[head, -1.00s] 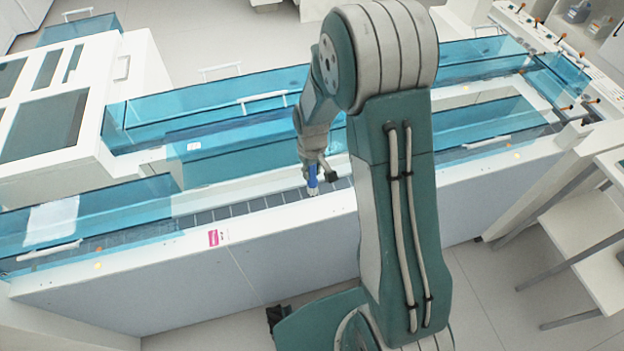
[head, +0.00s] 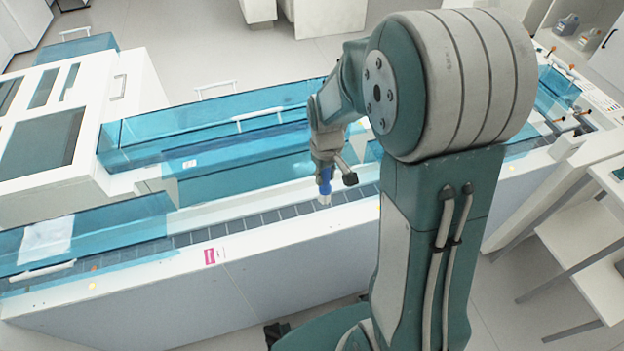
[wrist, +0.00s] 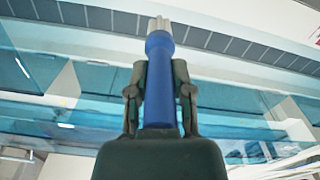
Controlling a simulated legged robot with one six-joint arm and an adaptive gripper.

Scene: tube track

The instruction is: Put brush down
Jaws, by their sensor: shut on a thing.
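My gripper (wrist: 160,100) is shut on the blue brush (wrist: 160,85), with a finger on each side of its handle in the wrist view. The brush's pale bristles (wrist: 159,25) point away from the gripper. In the head view the brush (head: 325,183) hangs bristles down from my gripper (head: 325,165), over or close to the grey segmented track (head: 240,223). I cannot tell whether the bristles touch the track.
Blue see-through covers (head: 240,165) line the track. A white front wall (head: 150,300) with a pink label (head: 209,256) runs along its near side. A white machine (head: 60,130) stands at left, and a white table (head: 590,220) at right.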

